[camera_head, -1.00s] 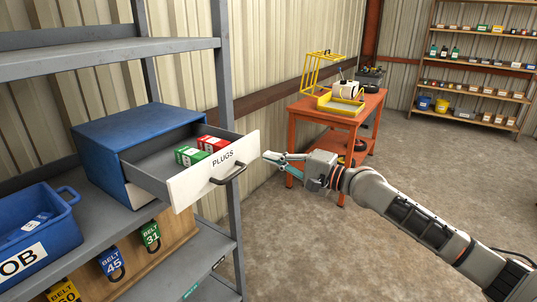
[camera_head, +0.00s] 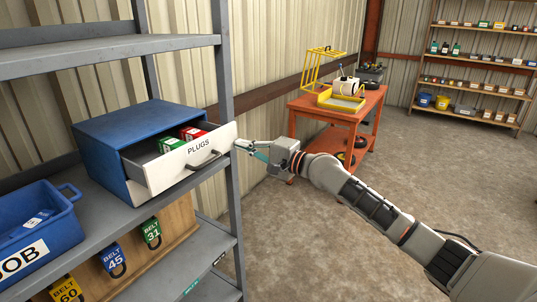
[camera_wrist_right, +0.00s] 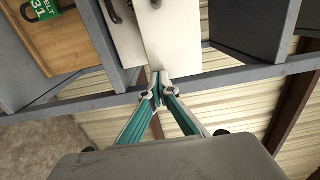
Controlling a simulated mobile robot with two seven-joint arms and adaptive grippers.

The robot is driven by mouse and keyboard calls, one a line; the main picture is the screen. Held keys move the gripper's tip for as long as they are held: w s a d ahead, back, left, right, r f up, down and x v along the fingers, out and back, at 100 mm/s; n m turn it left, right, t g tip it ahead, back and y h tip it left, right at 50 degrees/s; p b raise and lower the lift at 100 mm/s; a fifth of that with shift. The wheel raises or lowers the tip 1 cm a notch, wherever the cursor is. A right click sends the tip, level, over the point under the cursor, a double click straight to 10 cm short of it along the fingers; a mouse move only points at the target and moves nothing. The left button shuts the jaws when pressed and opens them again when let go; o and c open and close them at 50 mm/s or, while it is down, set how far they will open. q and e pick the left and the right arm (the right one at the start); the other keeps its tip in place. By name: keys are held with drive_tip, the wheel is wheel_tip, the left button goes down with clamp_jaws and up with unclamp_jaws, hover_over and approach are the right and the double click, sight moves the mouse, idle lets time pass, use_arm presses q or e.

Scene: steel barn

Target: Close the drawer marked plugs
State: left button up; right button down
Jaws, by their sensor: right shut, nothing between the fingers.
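The drawer marked PLUGS (camera_head: 170,172) has a white front and a dark handle (camera_head: 205,160). It stands partly open from the blue cabinet (camera_head: 110,140) on the grey shelf. A green box (camera_head: 171,145) and a red box (camera_head: 192,133) sit inside it. My right gripper (camera_head: 238,147) is shut and empty, its fingertips at the right end of the drawer front. In the right wrist view the shut fingertips (camera_wrist_right: 161,76) meet at the lower edge of the white front (camera_wrist_right: 172,35). Whether they touch it I cannot tell for certain. My left gripper is not in view.
The grey shelf upright (camera_head: 229,110) stands close by the drawer's right end. A blue JOB bin (camera_head: 40,225) is at the left, with belt tags on a wooden board (camera_head: 175,225) below. An orange workbench (camera_head: 322,113) stands behind my right arm.

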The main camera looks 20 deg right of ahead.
drive_tip(key=b+x, duration=0.1)
drive_tip(key=x, duration=0.5)
drive_tip(key=shift+f, duration=0.1)
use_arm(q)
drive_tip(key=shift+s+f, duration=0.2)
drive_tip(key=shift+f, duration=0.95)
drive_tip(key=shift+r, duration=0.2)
